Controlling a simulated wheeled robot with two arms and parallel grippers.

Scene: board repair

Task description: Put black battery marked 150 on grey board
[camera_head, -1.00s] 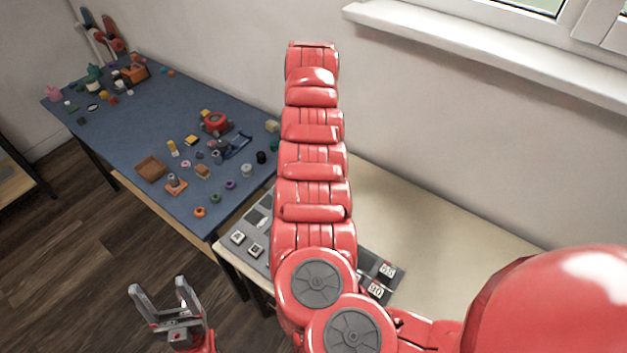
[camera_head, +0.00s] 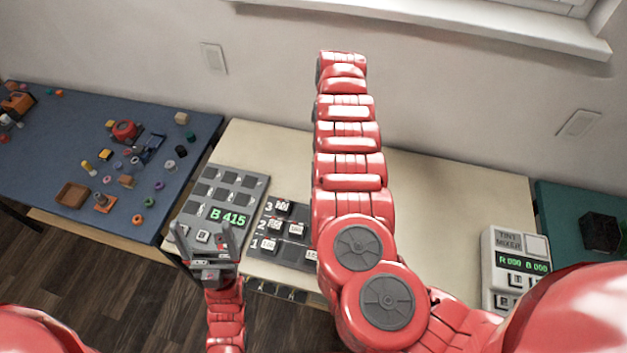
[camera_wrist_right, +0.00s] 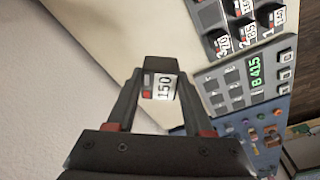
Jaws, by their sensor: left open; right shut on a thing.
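In the right wrist view, my right gripper (camera_wrist_right: 160,88) is shut on a black battery (camera_wrist_right: 161,84) with a white label marked 150, held in the air. In the head view, my right arm hides that gripper and the battery. A grey board (camera_head: 239,174) with empty slots and a green B 415 display lies on the pale table; it also shows in the right wrist view (camera_wrist_right: 232,77). Beside it is a dark grey board (camera_head: 272,256) with rows numbered 1 to 3 holding labelled batteries, partly behind my arm. My left gripper (camera_head: 205,238) is open and empty, over the B 415 board's front edge.
The pale table (camera_head: 440,200) is clear right of my right arm, up to a Tiny Mixer box (camera_head: 499,252). A blue table (camera_head: 60,150) with many small parts stands at left. A teal table (camera_head: 570,215) with a black block (camera_head: 601,232) stands at right.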

